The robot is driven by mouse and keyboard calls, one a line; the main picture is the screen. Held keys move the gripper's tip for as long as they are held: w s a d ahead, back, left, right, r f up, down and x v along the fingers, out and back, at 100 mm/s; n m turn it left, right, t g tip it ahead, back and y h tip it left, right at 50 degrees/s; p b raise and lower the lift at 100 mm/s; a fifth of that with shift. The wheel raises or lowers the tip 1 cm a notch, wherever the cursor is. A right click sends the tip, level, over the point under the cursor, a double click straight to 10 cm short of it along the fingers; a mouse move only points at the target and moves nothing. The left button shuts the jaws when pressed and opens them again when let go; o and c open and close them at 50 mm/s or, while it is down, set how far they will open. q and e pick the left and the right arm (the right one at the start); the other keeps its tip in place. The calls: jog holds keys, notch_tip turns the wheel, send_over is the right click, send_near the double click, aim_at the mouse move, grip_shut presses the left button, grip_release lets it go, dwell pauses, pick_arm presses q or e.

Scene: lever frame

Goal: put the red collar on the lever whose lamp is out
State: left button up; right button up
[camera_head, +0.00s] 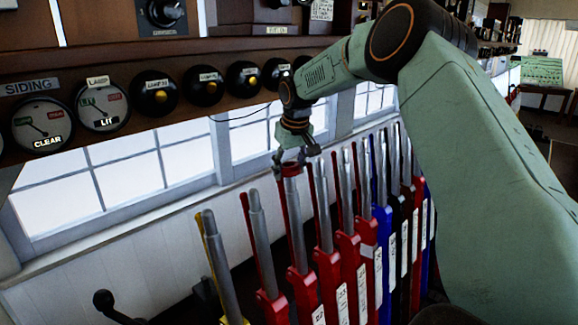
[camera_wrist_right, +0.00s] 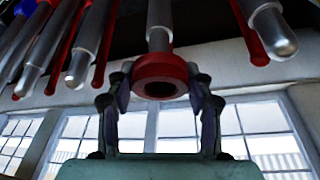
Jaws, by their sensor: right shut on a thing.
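The red collar (camera_wrist_right: 172,66) is a thick ring between the two fingers of my right gripper (camera_wrist_right: 160,100), which is shut on it. In the head view, my right gripper (camera_head: 291,160) holds the collar (camera_head: 291,170) at the top of a steel-handled red lever (camera_head: 298,225). In the wrist view this lever's handle (camera_wrist_right: 159,25) lines up with the collar. The collar's hole looks dark, so I cannot tell if it is around the tip or just above it. The LIT dial (camera_head: 102,106) and CLEAR dial (camera_head: 42,123) are at left. My left gripper is not in view.
Neighbouring levers stand close on both sides, including a yellow one (camera_head: 222,270) and a blue one (camera_head: 382,235). Several black indicators with yellow centres, such as this one (camera_head: 155,94), line the shelf above. My right arm hides part of the shelf.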

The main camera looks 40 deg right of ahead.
jog(key=shift+w+f, duration=0.1)
jog(key=shift+f, duration=0.4)
jog(key=shift+r, duration=0.45)
jog(key=shift+a+r+p, duration=0.15)
jog(key=shift+r+p, duration=0.2)
jog(key=shift+r, duration=0.6)
jog(key=shift+w, duration=0.2)
jog(key=shift+s+r, duration=0.15)
jog(key=shift+s, duration=0.05)
